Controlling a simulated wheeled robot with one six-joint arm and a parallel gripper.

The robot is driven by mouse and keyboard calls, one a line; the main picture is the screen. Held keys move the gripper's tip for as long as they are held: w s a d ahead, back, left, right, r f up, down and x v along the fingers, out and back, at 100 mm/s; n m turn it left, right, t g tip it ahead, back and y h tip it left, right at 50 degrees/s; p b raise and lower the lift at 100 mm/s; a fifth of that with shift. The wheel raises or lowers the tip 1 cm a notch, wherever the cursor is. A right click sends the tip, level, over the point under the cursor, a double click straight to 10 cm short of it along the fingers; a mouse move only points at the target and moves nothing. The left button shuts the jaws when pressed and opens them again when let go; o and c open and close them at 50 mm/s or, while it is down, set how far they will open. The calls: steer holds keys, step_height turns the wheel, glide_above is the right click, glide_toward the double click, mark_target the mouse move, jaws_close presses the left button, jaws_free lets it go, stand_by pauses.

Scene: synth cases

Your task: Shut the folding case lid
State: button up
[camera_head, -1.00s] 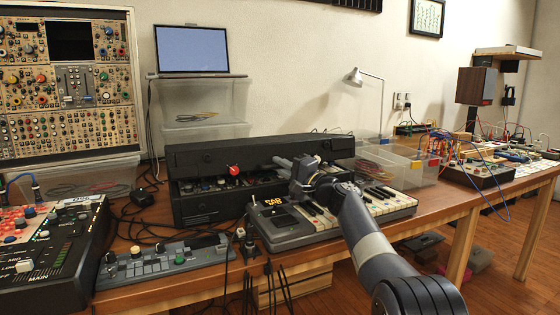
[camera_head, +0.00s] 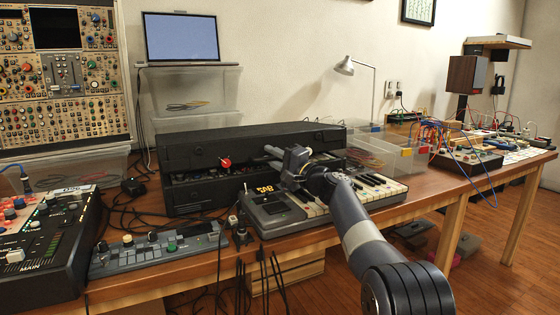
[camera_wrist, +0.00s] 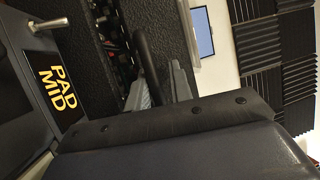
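The black folding case (camera_head: 196,200) stands on the wooden table behind a keyboard. Its lid (camera_head: 215,149) hangs over it, with a dark gap in front showing knobs of the panel inside. The case's speckled black side also shows in the wrist view (camera_wrist: 106,40). My gripper (camera_head: 268,155) is at the lid's front edge, right of a red knob (camera_head: 225,162). In the wrist view its two grey fingers (camera_wrist: 160,88) stand apart, with a dark bar showing between them. I cannot tell whether they touch the lid.
The keyboard (camera_head: 290,222) lies just before the case, beneath my arm. A small grey mixer (camera_head: 160,252) and a larger console (camera_head: 45,240) are at left. Clear plastic bins (camera_head: 420,165) stand right of the case. Cables hang over the table's front edge.

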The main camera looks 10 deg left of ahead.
steer(key=shift+s+d+f, duration=0.2)
steer(key=shift+d, duration=0.25)
steer(key=v, duration=0.8)
steer(key=shift+s+d+r, duration=0.15)
steer(key=shift+d+r, duration=0.05)
steer(key=shift+d, duration=0.1)
steer(key=shift+s+d+f, duration=0.25)
steer(key=shift+s+d, duration=0.05)
steer(key=shift+d, duration=0.2)
steer(key=x, duration=1)
steer(key=shift+w+a, duration=0.15)
steer(key=shift+a, duration=0.2)
steer(key=shift+r, duration=0.15)
